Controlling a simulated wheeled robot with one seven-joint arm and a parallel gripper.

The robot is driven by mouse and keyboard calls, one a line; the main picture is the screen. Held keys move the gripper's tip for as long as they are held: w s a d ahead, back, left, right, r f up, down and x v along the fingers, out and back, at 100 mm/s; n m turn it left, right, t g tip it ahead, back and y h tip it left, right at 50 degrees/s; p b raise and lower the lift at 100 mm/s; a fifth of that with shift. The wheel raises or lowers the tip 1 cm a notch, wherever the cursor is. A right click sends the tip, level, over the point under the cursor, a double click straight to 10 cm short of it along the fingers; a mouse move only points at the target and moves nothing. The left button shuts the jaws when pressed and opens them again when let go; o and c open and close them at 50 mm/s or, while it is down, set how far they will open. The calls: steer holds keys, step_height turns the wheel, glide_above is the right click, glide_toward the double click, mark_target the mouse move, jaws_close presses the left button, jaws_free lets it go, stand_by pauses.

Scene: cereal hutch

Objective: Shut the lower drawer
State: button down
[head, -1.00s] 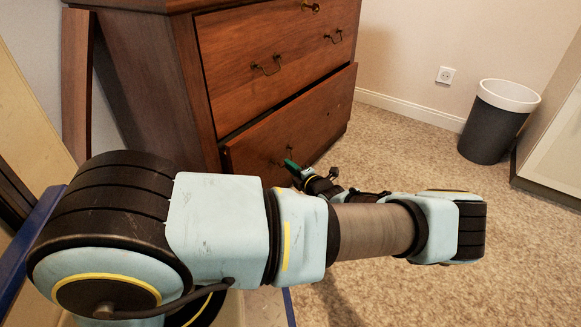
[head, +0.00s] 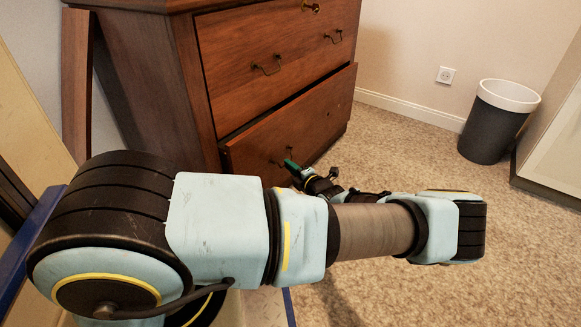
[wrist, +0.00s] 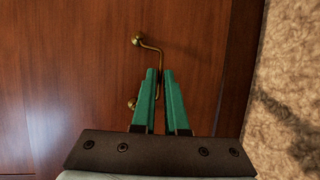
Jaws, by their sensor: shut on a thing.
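The lower drawer (head: 320,125) is the bottom front of a reddish-brown wooden dresser. Its front stands slightly proud of the dresser body in the head view. My gripper (head: 290,165) has green fingers and is at this drawer's front, by its handle. In the wrist view the brass handle (wrist: 157,50) runs down between the green fingertips of my gripper (wrist: 160,75), on the drawer front (wrist: 70,70). The fingers are shut on the handle. Part of the handle is hidden behind the fingers.
The upper drawer (head: 245,65) has brass handles and looks flush. Carpet (head: 400,140) lies open to the right of the dresser. A dark bin with a white rim (head: 490,125) stands by the wall, beside a pale cabinet (head: 555,130). A blue edge (head: 30,235) shows at the left.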

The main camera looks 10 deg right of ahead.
mark_target(279, 160)
steer(key=w+a+p, duration=0.2)
steer(key=shift+w+a+r, duration=0.1)
steer(key=shift+w+a, duration=0.2)
steer(key=shift+w, duration=0.05)
steer(key=shift+w+a, duration=0.2)
steer(key=shift+w, duration=0.1)
steer(key=c, duration=0.9)
jaws_free()
steer(key=shift+a, duration=0.1)
steer(key=shift+c, duration=0.2)
steer(key=shift+s, duration=0.1)
steer(key=p+v, duration=0.3)
steer(key=v, duration=0.7)
steer(key=shift+s+d, duration=0.25)
